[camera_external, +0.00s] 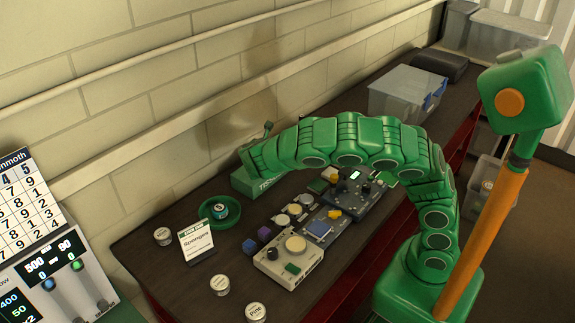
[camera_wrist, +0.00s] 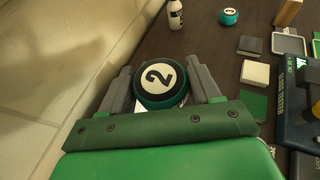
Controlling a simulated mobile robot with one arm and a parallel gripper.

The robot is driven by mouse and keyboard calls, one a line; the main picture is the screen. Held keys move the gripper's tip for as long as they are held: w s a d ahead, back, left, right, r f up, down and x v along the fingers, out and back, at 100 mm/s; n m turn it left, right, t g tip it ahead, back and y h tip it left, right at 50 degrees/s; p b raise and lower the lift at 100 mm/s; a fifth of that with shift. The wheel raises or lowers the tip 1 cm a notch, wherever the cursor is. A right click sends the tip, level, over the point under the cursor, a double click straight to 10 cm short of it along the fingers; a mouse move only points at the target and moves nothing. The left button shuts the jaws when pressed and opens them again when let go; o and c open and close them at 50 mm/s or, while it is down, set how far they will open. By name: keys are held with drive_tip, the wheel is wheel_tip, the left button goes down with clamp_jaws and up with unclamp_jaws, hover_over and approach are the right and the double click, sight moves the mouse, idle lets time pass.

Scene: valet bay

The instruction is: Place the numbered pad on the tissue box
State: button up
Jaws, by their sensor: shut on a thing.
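The numbered pad (camera_wrist: 160,79) is a round dark disc with a teal side and a white spot bearing a 2. My gripper (camera_wrist: 163,88) is shut on it, with a grey finger on either side. In the external view, the green tissue box (camera_external: 244,183) stands on the bench near the wall, and my gripper (camera_external: 262,142) is close above it. The arm covers part of the box, and the pad is hard to make out there. A small white patch (camera_wrist: 141,107) shows beside the pad in the wrist view; it may be tissue. I cannot tell whether pad and box touch.
A green round dish (camera_external: 220,211) holding a small disc, a sign card (camera_external: 196,240) and several round tins stand nearby. A beige device (camera_external: 288,263) and a dark control panel (camera_external: 357,196) fill the middle. A clear bin (camera_external: 400,95) stands further back.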

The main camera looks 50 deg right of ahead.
drive_tip(key=shift+w+a+f, duration=0.1)
drive_tip(key=shift+w+f, duration=1.2)
drive_tip(key=shift+f, duration=0.25)
drive_tip(key=shift+w+a+f, duration=0.1)
drive_tip(key=shift+w+f, duration=1.15)
drive_tip(key=shift+f, duration=1.8)
drive_tip(key=o, duration=1)
drive_tip(key=shift+f, duration=0.1)
drive_tip(key=shift+o, duration=0.2)
drive_tip(key=v, duration=1.2)
drive_tip(key=shift+r, duration=0.25)
